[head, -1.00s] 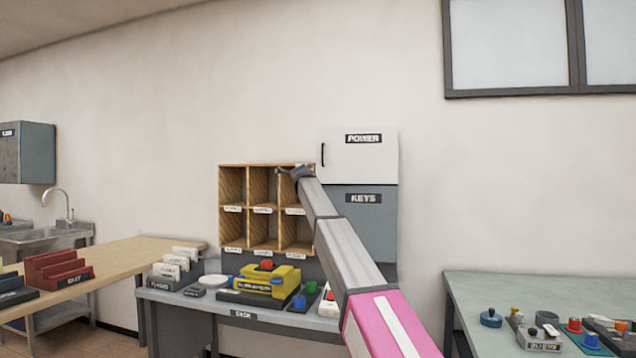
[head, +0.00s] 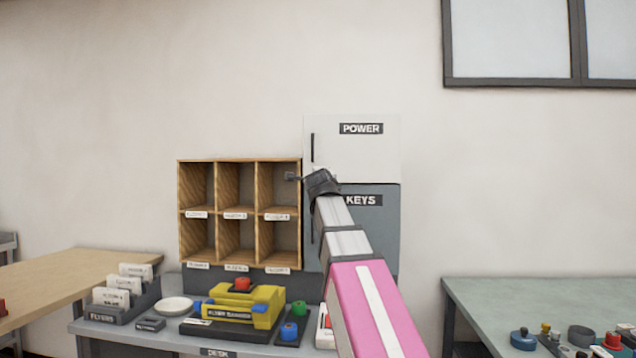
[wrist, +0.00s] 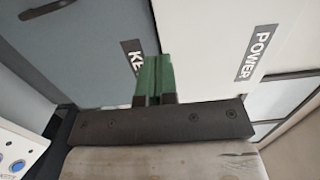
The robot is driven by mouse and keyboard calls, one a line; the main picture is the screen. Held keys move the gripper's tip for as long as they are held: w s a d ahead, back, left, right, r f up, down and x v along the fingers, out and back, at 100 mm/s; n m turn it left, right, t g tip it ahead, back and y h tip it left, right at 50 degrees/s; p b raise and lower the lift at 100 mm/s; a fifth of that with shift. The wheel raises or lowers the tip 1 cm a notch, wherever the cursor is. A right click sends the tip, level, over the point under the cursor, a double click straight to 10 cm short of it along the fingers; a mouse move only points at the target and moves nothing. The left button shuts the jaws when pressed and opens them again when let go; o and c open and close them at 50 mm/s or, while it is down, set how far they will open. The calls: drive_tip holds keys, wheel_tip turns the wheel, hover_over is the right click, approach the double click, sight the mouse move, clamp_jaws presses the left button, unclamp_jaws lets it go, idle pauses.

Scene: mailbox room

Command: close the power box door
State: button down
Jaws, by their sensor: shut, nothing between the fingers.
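The white power box (head: 370,155) with a POWER label is on the wall above the grey KEYS box. Its door front faces me, with a dark vertical handle at its left edge. It looks about in line with the box; I cannot tell whether a small gap remains. My gripper (head: 290,176) is at the lower left of the power box, in front of the right-hand pigeonholes. In the wrist view, its green fingers (wrist: 153,80) are shut and empty, between the KEYS panel and the white POWER panel (wrist: 215,30). I see no clear contact.
The grey KEYS box (head: 385,225) is directly below. Wooden pigeonholes (head: 238,213) stand to the left. The desk below holds a yellow flyer device (head: 243,305), a plate (head: 175,305) and small coloured items. A green-grey table (head: 550,295) is at the right. The wall above is clear.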

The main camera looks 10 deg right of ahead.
drive_tip(key=x, duration=1.3)
drive_tip(key=shift+w, duration=0.2)
drive_tip(key=shift+w+r, duration=0.1)
drive_tip(key=shift+x, duration=1.45)
